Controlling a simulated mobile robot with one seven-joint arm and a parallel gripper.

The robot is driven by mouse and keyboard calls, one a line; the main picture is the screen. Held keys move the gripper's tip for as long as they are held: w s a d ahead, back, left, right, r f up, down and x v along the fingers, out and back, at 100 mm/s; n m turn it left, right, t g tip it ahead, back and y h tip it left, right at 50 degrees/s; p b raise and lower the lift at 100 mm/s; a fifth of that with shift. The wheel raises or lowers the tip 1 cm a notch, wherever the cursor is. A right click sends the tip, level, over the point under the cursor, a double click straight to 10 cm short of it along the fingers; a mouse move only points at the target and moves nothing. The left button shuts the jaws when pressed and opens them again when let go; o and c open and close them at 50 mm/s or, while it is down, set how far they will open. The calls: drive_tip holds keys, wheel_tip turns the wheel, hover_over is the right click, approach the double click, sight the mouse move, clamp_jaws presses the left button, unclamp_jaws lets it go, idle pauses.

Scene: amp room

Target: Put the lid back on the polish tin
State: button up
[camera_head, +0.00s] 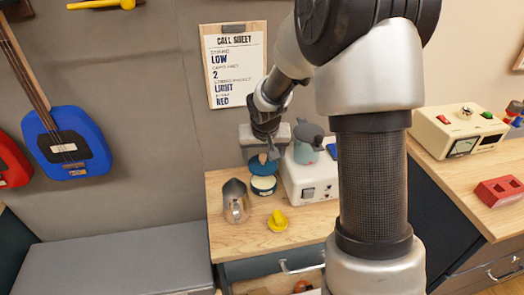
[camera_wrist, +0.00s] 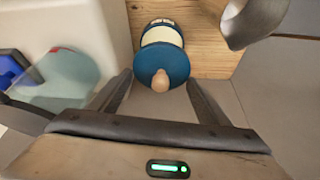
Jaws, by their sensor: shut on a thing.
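The blue round lid (camera_wrist: 160,58) with a tan knob (camera_wrist: 163,80) is at my gripper's fingertips (camera_wrist: 160,80) in the wrist view. My gripper (camera_head: 265,152) is shut on it. In the head view the lid (camera_head: 260,168) shows as a blue disc just above and behind the tin. The polish tin (camera_head: 264,186) is cream with a dark blue band and stands upright on the wooden top. In the wrist view the tin (camera_wrist: 162,35) is partly hidden behind the lid. I cannot tell whether lid and tin touch.
A metal moka pot (camera_head: 235,201) stands left of the tin, and a yellow object (camera_head: 278,221) lies in front. A white appliance (camera_head: 312,180) with a grey-green pitcher (camera_head: 307,145) on top stands close on the right. The wooden top (camera_head: 235,247) is clear at front left.

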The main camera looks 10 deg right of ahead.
sight(264, 168)
drive_tip(key=shift+d, duration=0.1)
drive_tip(key=shift+f+b, duration=2.4)
drive_tip(key=shift+f, duration=0.8)
drive_tip(key=shift+f+b, duration=0.2)
drive_tip(key=shift+b, duration=0.45)
idle(0.4)
drive_tip(key=o, duration=1.1)
drive_tip(key=shift+o, duration=0.2)
drive_tip(key=shift+s, duration=0.1)
drive_tip(key=shift+d, duration=0.2)
drive_tip(key=shift+c, duration=0.9)
